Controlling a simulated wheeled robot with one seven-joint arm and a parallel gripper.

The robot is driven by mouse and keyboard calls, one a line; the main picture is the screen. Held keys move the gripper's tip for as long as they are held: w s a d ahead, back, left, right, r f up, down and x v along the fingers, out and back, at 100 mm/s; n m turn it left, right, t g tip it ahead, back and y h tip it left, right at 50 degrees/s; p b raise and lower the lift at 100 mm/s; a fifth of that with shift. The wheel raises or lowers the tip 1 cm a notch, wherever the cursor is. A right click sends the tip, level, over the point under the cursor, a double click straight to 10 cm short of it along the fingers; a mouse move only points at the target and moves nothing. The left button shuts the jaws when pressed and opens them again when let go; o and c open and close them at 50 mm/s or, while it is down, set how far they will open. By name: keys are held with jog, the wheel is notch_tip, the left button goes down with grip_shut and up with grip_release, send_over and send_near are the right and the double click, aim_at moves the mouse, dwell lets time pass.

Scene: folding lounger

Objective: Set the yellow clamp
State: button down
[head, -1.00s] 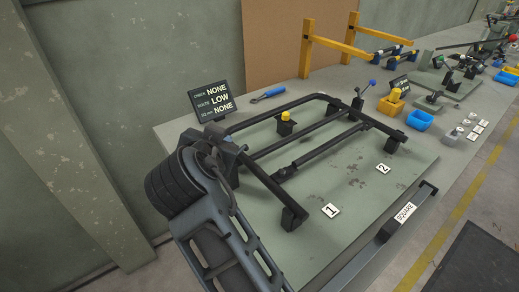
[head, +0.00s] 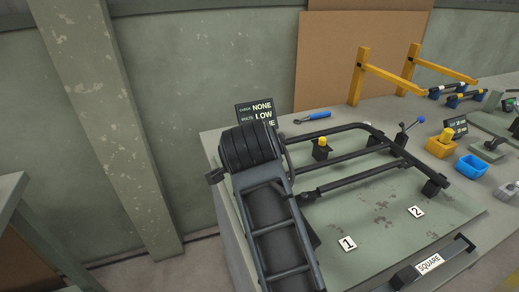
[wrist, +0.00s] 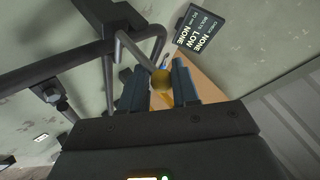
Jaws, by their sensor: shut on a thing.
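In the wrist view my gripper (wrist: 161,86) is shut on the round yellow knob of the yellow clamp (wrist: 162,79). The knob sits between the two dark fingers. In the head view my arm hides the gripper and this clamp. The lounger frame (head: 352,152) of black tubes lies on the green bench plate. Its tubes (wrist: 70,68) also run beside the left finger in the wrist view. A lever with a blue ball (head: 422,119) stands at the frame's right end.
A black sign (head: 257,112) reading NONE and LOW stands behind the frame. A blue-handled tool (head: 314,116) lies near it. A post with a yellow cap (head: 322,146) stands inside the frame. Cards 1 (head: 347,244) and 2 (head: 416,212) lie on open plate at the front.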

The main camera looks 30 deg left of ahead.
jog(key=shift+s+a, duration=0.2)
jog(key=shift+a, duration=0.05)
jog(key=c, duration=1.1)
grip_release()
jog(key=shift+f, duration=0.1)
jog(key=shift+o, duration=0.8)
jog(key=shift+w, duration=0.1)
jog(key=shift+d, duration=0.1)
jog(key=v, duration=0.8)
jog(key=shift+b, duration=0.35)
